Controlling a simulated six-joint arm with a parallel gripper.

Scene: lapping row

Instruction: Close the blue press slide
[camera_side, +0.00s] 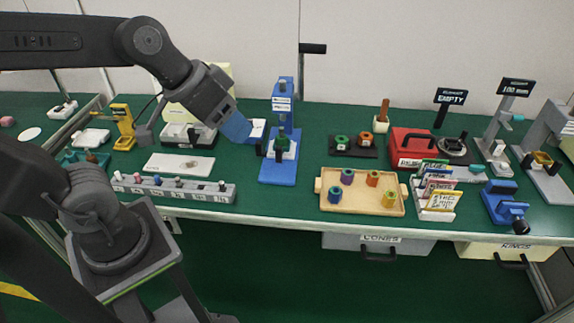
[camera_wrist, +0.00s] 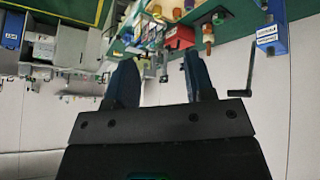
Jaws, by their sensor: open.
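The blue press (camera_side: 283,168) stands on the green bench, right of my gripper in the side view. It has an upright blue column with white labels and a flat blue base. A dark piece with a green and white part sits at mid-height, above the base. I cannot tell how far the slide stands open. In the wrist view, part of the blue press (camera_wrist: 273,41) shows at the upper right, outside the fingers. My gripper (camera_side: 240,131) is tilted down beside the press, apart from its column. Its fingers (camera_wrist: 158,63) are open, with nothing between them.
A grey rail (camera_side: 172,190) with small pieces and a white plate (camera_side: 178,164) lie left of the press. A wooden tray (camera_side: 361,204) with colored rings, a red box (camera_side: 405,149) and card holders lie to its right. A dark post with a black arm (camera_side: 313,48) stands behind.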

